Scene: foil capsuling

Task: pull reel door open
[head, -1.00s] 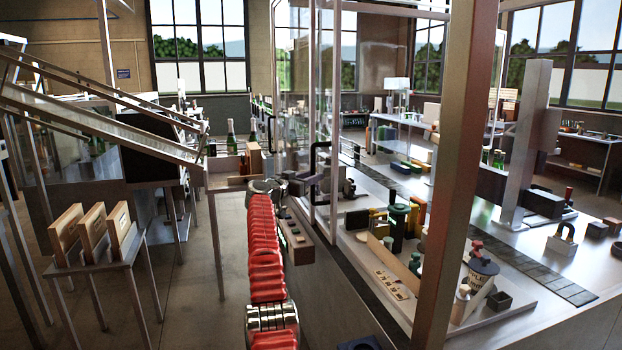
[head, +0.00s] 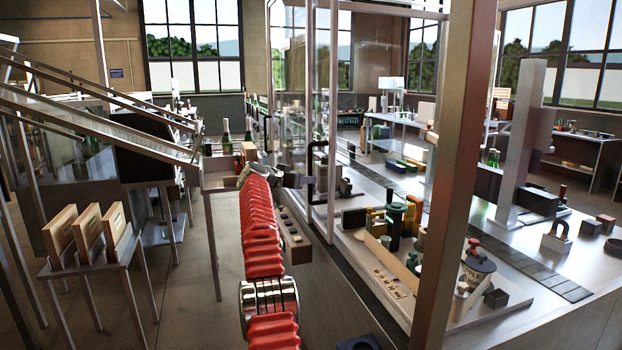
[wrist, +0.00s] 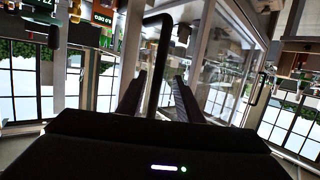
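A clear glass door (head: 296,90) in a pale metal frame stands in the middle of the head view and looks closed, though I cannot be sure. Its black bar handle (head: 311,172) is on the near side. My gripper (head: 301,181) is at the handle, at the end of my red-sleeved arm, partly hidden there. In the wrist view, which is turned over, my gripper's two dark fingers (wrist: 158,98) are apart. The black handle (wrist: 158,62) runs between them, with a gap visible on the right side. Contact cannot be told.
A thick metal post (head: 455,180) stands close on the right. Behind it, the bench (head: 400,190) carries pots and tools. A small stand (head: 95,265) with several wooden boards is at left. A sloping chute (head: 90,115) is above it. Open floor (head: 180,300) lies left of my arm.

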